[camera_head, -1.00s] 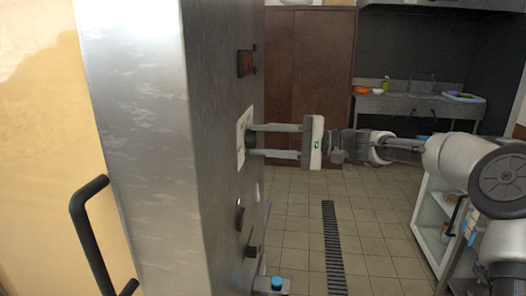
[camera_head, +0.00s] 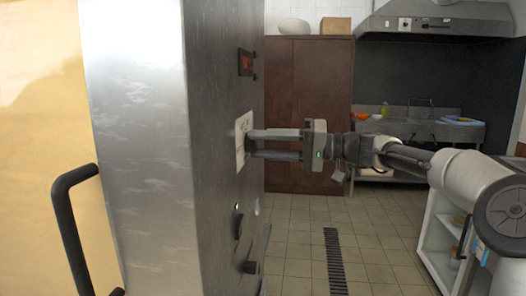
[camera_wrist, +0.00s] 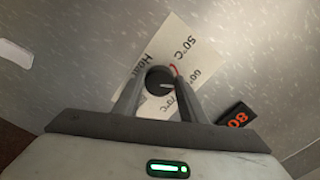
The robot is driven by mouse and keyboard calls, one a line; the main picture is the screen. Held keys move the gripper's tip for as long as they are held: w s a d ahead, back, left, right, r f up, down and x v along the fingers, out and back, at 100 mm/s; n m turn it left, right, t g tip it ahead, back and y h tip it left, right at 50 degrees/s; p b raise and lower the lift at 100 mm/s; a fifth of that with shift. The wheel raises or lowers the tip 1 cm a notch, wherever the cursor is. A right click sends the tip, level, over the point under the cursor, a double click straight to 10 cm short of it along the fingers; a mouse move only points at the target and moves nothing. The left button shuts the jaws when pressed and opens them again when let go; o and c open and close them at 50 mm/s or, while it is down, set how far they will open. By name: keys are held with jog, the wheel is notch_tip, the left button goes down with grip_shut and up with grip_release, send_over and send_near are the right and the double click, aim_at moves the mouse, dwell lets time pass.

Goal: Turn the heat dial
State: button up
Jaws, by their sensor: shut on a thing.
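The heat dial (camera_wrist: 160,80) is a small round dark knob with a pale pointer mark, set on a white label (camera_wrist: 177,62) printed "Heat", 50°C, 60 and 70°C with a red arc. In the head view the label (camera_head: 241,139) is on the side of a tall steel appliance (camera_head: 222,180). My gripper (camera_head: 248,145) reaches in from the right, its two fingers roughly level. In the wrist view its fingers (camera_wrist: 158,84) stand on either side of the dial and are shut on it. The dial is mostly hidden in the head view.
A black handle (camera_head: 70,225) is on the appliance's front. More switches (camera_head: 238,225) are lower on its side. A brown cabinet (camera_head: 308,110) and a sink counter (camera_head: 420,130) stand behind. The tiled floor between is clear.

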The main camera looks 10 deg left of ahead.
dwell(0.5)
jog(key=o, duration=1)
jog(key=d+p, duration=0.1)
jog(key=d, duration=0.4)
jog(key=d+p, duration=0.1)
jog(key=d, duration=0.5)
jog(key=w+d+p, duration=0.1)
jog(key=d, duration=0.5)
jog(key=shift+d, duration=0.25)
